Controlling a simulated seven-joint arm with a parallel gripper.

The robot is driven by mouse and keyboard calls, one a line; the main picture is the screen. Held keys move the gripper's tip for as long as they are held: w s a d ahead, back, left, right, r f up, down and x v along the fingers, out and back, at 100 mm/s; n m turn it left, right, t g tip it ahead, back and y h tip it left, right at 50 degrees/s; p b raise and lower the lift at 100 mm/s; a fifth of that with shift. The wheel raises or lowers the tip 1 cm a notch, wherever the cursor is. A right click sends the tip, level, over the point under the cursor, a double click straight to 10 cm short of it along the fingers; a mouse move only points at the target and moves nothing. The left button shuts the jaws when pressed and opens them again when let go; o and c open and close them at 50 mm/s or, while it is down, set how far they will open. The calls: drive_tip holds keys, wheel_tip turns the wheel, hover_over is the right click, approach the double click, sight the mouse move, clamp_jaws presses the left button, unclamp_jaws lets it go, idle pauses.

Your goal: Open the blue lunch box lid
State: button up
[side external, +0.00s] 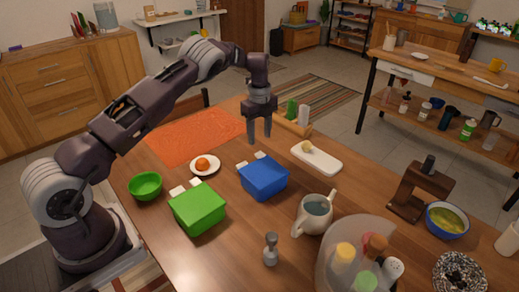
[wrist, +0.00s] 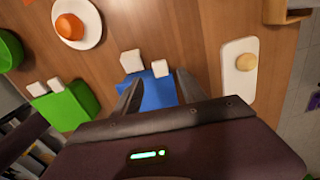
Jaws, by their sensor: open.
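The blue lunch box (side external: 264,179) stands on the wooden table with its lid closed. Two white latches or tabs show at its far edge. In the wrist view the blue box (wrist: 150,92) lies between and beyond my fingers, with the white tabs just past the fingertips. My gripper (side external: 259,140) points down above the table, behind the box and apart from it. Its fingers (wrist: 146,88) are open with nothing between them. Part of the box is hidden by my gripper in the wrist view.
A green lunch box (side external: 198,207) stands left of the blue one. A plate with an orange (side external: 203,164), a white board (side external: 316,158), a pitcher (side external: 314,214) and a green bowl (side external: 145,186) are around it. An orange mat (side external: 195,133) lies behind.

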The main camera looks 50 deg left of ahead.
sight(260, 153)
wheel_tip(260, 153, down, 6)
drive_tip(key=shift+f, duration=0.15)
clamp_jaws()
idle(1.4)
